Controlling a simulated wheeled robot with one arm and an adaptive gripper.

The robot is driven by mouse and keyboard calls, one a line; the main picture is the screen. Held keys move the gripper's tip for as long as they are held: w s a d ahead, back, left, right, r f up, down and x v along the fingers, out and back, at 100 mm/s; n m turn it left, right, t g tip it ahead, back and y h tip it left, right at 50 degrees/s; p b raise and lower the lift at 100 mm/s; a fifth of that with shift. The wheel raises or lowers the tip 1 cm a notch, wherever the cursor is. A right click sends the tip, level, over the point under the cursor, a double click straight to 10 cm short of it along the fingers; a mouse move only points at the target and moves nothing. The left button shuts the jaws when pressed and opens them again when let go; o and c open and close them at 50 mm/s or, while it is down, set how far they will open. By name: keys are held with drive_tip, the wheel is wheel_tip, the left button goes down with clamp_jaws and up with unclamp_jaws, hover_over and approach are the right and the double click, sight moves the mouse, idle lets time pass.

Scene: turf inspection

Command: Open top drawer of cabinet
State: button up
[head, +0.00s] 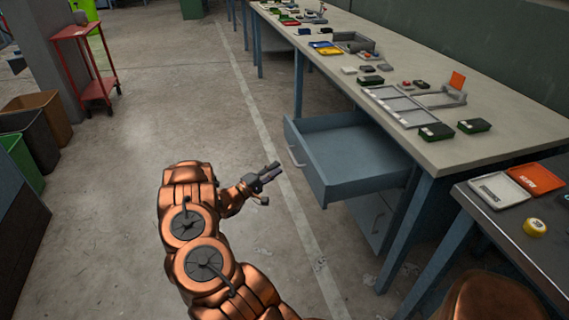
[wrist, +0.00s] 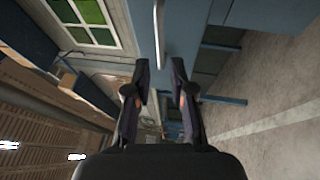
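The blue cabinet (head: 371,219) stands under the workbench. Its top drawer (head: 352,155) is pulled well out, and its inside shows empty in the head view. The drawer's pale handle (head: 296,154) is on its front; it also shows as a bar ahead of my fingertips in the wrist view (wrist: 160,32), against the blue drawer front (wrist: 188,38). My gripper (head: 275,171) is just left of the handle and apart from it. In the wrist view its two fingers (wrist: 158,70) stand apart with nothing between them. The lower drawer is closed.
The long workbench top (head: 518,112) carries trays and several small parts. A darker table (head: 513,232) stands at the lower right. A red trolley (head: 84,62) and bins (head: 36,132) are at the left. The concrete floor between is clear.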

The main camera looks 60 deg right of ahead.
drive_tip(key=shift+v, duration=1.75)
